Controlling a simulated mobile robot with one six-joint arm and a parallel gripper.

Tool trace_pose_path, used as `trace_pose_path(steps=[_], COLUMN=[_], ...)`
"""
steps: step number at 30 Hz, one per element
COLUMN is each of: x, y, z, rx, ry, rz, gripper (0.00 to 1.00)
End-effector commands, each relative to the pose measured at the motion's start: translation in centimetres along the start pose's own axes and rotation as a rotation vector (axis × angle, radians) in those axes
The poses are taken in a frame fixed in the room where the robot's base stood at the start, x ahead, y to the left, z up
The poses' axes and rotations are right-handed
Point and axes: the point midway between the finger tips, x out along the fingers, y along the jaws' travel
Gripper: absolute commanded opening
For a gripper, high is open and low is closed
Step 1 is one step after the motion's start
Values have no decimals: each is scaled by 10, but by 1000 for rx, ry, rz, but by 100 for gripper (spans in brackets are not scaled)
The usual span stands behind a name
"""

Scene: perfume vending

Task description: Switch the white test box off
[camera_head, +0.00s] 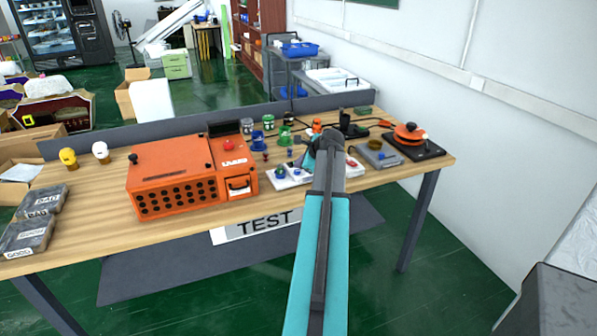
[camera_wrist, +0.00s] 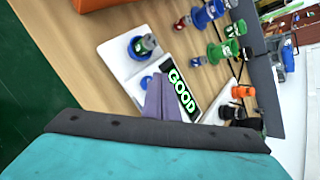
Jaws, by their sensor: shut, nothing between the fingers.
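The white test box (camera_head: 291,182) stands on the wooden table, right of the orange machine. In the wrist view the white test box (camera_wrist: 113,58) shows a dark display (camera_wrist: 182,92) lit with the green word GOOD. A blue-based bottle (camera_wrist: 141,46) stands at one end of the box. A small blue knob (camera_wrist: 146,81) sits between the bottle and the display, beside my fingers. My gripper (camera_head: 306,161) is shut and empty at the box; its fingers (camera_wrist: 158,84) overlap the box's face in the wrist view. Whether they touch it I cannot tell.
The orange machine (camera_head: 165,170) stands close on the left. Several small coloured bottles (camera_head: 263,140) stand behind the box. A second white box with red parts (camera_head: 352,168) and a black-and-orange device (camera_head: 410,140) are to the right. The table's front edge is clear.

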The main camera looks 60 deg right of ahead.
Motion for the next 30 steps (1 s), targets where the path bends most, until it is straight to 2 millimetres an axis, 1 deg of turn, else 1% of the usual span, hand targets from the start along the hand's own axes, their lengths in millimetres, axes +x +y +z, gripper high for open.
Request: trace_pose_path(steps=[7, 30], x=[5, 7], y=[3, 5], z=[-2, -3], rx=[0, -1], ry=[-1, -1], rz=[0, 1], gripper=[0, 0])
